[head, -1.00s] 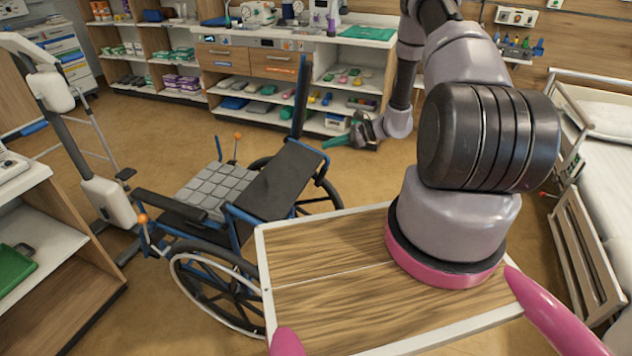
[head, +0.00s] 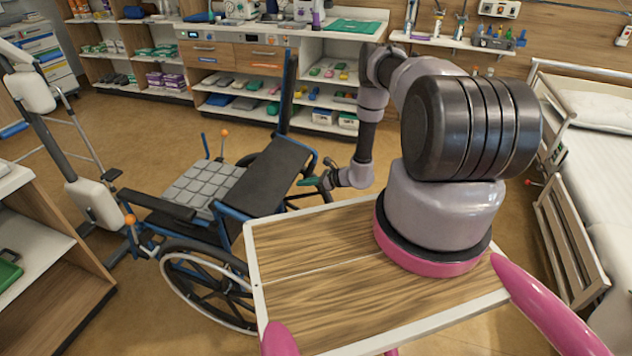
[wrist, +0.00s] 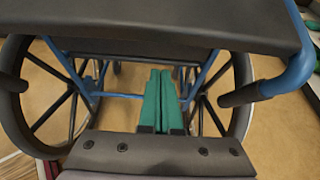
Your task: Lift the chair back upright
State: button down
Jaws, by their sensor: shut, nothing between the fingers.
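The wheelchair (head: 232,240) has a blue frame and stands on its wheels in the head view, left of my base. A grey quilted cushion (head: 203,186) lies on its seat. A broad black panel (head: 265,178), apparently the folded back, slopes over the seat's right side. My gripper (head: 318,182) has green fingers and is just right of this panel. Contact with either cannot be made out.
My wooden deck stands close to the wheelchair's near wheel. A bed (head: 590,185) is at the right. Shelving (head: 250,58) lines the back wall. A standing frame (head: 88,200) and a low shelf unit (head: 50,285) are at the left. Open floor lies behind the wheelchair.

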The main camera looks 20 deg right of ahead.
jog(key=shift+s+d+r, duration=0.1)
jog(key=shift+r, duration=1.65)
